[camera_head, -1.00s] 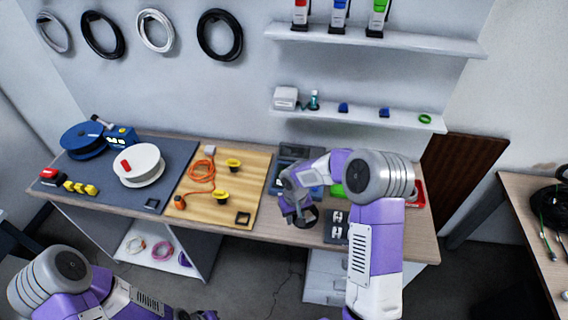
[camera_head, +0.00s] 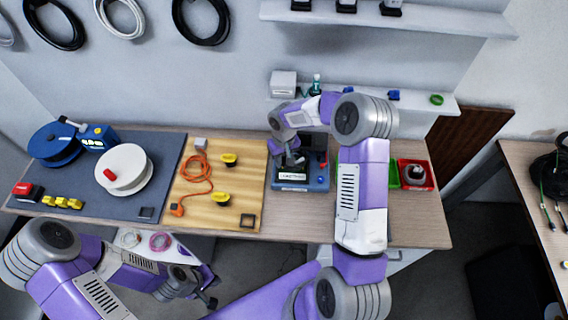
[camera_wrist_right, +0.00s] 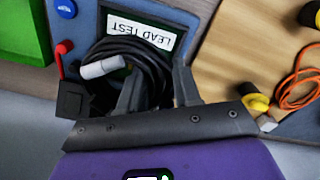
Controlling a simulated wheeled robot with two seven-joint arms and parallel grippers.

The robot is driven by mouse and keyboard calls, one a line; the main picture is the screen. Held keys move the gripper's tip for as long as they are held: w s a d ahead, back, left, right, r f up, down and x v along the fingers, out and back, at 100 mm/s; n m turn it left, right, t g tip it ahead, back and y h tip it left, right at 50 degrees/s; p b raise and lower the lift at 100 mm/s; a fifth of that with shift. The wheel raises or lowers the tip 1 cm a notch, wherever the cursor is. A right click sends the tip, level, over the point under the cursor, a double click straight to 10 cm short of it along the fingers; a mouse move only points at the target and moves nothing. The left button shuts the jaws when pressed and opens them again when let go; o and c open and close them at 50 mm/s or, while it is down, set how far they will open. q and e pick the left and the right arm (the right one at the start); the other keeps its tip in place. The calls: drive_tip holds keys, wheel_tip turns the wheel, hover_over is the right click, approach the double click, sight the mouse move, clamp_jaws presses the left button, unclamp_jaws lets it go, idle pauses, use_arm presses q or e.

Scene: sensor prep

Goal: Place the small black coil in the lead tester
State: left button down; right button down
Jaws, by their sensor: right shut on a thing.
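The lead tester (camera_head: 303,184) is a blue device with a white label, on the bench right of the wooden board. Its "LEAD TEST" label (camera_wrist_right: 141,32) shows upside down in the right wrist view. My right gripper (camera_head: 290,160) is over the tester. It is shut on the small black coil (camera_wrist_right: 150,62), which has a light grey plug or tie and overlaps the tester's dark face. I cannot tell whether the coil touches the tester. My left gripper (camera_head: 207,290) is low, in front of the bench, away from the tester; its fingers are too small to judge.
A wooden board (camera_head: 205,215) with an orange cable (camera_head: 200,175) and yellow parts lies left of the tester. A green bin (camera_head: 394,176) and red bin (camera_head: 429,184) stand right of it. A red-tipped probe (camera_wrist_right: 60,62) stands close to the coil.

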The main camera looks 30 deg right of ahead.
wheel_tip(320, 180, down, 4)
drive_tip(key=shift+w+r, duration=0.1)
drive_tip(key=shift+r, duration=0.1)
drive_tip(key=shift+f+b, duration=0.55)
drive_tip(key=shift+b, duration=0.05)
drive_tip(key=c, duration=0.8)
unclamp_jaws()
